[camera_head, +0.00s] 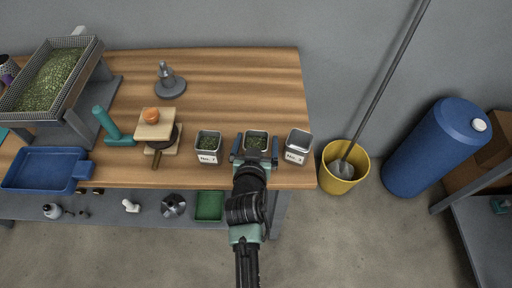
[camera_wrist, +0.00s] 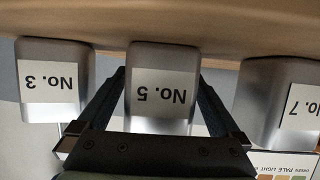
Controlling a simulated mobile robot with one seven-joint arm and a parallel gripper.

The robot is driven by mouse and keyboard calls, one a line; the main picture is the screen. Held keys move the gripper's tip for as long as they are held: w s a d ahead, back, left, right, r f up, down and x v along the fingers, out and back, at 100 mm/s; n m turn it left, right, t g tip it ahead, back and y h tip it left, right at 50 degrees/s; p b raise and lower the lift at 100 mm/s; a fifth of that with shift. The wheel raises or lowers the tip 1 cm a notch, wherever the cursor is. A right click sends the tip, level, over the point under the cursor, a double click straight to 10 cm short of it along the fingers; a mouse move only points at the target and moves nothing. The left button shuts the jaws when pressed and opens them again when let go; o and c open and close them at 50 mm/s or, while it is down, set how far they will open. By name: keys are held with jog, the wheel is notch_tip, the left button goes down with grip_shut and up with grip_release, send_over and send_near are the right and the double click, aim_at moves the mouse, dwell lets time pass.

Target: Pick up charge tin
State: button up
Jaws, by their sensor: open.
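Three metal tins stand in a row at the bench's front edge. The middle tin, No. 5 (camera_wrist: 162,88), also shows in the head view (camera_head: 256,139) with green beans inside. My gripper (camera_head: 256,150) is open, its fingers on either side of this tin. In the wrist view the fingers (camera_wrist: 162,75) flank it, and I cannot tell whether they touch it. Tin No. 7 (camera_head: 208,153), with green beans, is left in the head view. Tin No. 3 (camera_head: 297,148) is right and looks empty. The wrist view is upside down. No tin in view is labelled as the charge tin.
A yellow bucket (camera_head: 341,182) with a long-handled tool stands right of the wooden bench (camera_head: 230,80). A wooden block with an orange knob (camera_head: 154,127) is left of the tins. A blue tray (camera_head: 42,168) and bean-filled sieve tray (camera_head: 94,50) are farther left. The bench behind the tins is clear.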

jog(key=shift+w+d+f, duration=0.1)
jog(key=shift+w+f, duration=0.1)
jog(key=shift+w, duration=0.3)
jog(key=c, duration=1.5)
